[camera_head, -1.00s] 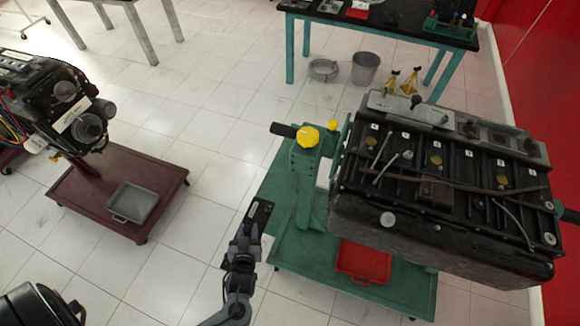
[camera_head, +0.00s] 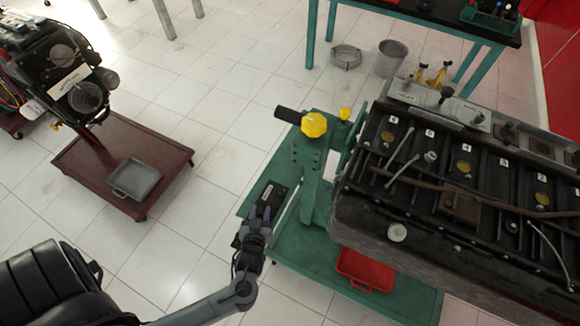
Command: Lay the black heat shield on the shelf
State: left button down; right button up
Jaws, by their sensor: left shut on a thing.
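My left gripper (camera_head: 262,214) reaches in from the lower left, shut on a small flat black plate, the black heat shield (camera_head: 271,194). The shield sticks up beyond the fingertips, and its lower end is hidden by them. In the picture it overlaps the left edge of the green engine stand base (camera_head: 285,243); I cannot tell its height above it. No shelf can be made out with certainty. My right gripper is not in view.
A large black engine (camera_head: 450,200) on the green stand fills the right side. A yellow knob (camera_head: 313,125) and black handle stand close beyond the gripper. A red tray (camera_head: 365,268) lies on the base. A maroon stand (camera_head: 120,160) is at left, with clear floor between.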

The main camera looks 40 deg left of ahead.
pick_arm(q)
notch_tip(320, 180, down, 2)
jog(key=shift+b, duration=0.5)
jog(key=shift+w+a+f, duration=0.1)
jog(key=shift+w, duration=0.1)
jog(key=b, duration=0.2)
send_over(286, 183)
jog(key=shift+f+b, duration=0.8)
jog(key=shift+f, duration=0.95)
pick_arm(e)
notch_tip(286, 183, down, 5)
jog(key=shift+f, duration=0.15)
pick_arm(q)
jog(key=shift+f, duration=0.1)
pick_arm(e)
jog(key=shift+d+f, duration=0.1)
pick_arm(q)
jog(key=c, duration=0.7)
grip_release()
jog(key=shift+c, duration=0.2)
